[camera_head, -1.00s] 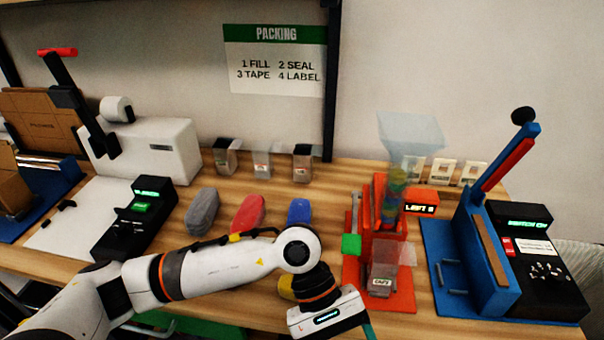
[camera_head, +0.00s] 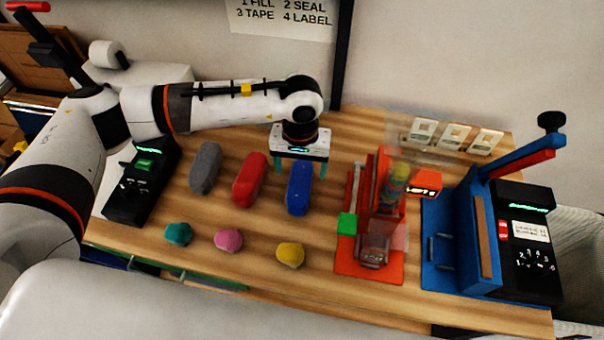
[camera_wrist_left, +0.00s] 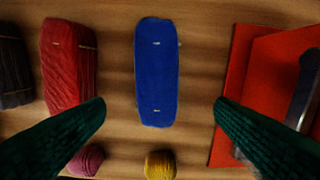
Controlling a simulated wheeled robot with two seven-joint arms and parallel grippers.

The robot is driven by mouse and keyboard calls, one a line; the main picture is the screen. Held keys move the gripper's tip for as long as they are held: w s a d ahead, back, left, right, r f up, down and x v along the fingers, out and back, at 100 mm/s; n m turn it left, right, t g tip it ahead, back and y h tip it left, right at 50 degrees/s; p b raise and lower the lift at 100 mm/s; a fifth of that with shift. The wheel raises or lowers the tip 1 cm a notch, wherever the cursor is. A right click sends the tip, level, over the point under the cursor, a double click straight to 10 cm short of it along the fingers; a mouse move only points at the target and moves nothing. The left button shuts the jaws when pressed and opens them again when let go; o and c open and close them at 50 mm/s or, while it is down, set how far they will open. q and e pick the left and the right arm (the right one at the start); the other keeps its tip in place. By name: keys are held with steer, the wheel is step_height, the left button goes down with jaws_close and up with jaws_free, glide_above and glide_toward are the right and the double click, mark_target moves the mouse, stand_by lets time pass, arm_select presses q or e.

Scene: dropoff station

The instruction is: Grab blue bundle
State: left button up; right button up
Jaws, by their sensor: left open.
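The blue bundle (camera_head: 299,190) lies on the wooden table, right of the red bundle, in the head view. In the left wrist view the blue bundle (camera_wrist_left: 156,72) lies lengthwise near the middle, with two small pale ties on top. My left gripper (camera_head: 299,170) is over the far end of the blue bundle, its two teal fingers pointing down on either side. In the wrist view the open fingers of my left gripper (camera_wrist_left: 160,108) are spread wider than the bundle and do not visibly touch it. My right gripper is not in view.
The red bundle (camera_head: 250,180) and grey bundle (camera_head: 206,167) lie to the left. Teal (camera_head: 178,234), pink (camera_head: 228,239) and yellow (camera_head: 290,254) lumps lie nearer the front. An orange dispenser stand (camera_head: 356,262) and blue sealer (camera_head: 462,250) stand right.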

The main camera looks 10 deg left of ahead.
mark_target(299, 187)
arm_select(q)
steer(key=f, duration=0.2)
steer(key=f+p, duration=0.1)
steer(key=shift+s+f, duration=0.25)
steer(key=shift+s, duration=0.05)
steer(key=shift+w+f, duration=0.15)
steer(key=shift+f, duration=0.15)
steer(key=shift+w+f+p, duration=0.1)
steer(key=shift+f+p, duration=0.25)
steer(key=shift+p, duration=0.15)
steer(key=f, duration=0.1)
steer(key=f+p, duration=0.2)
steer(key=shift+a+f, duration=0.25)
steer(key=shift+f, duration=0.55)
steer(key=c, duration=1.1)
steer(key=shift+c, duration=0.2)
steer(key=shift+r, duration=0.15)
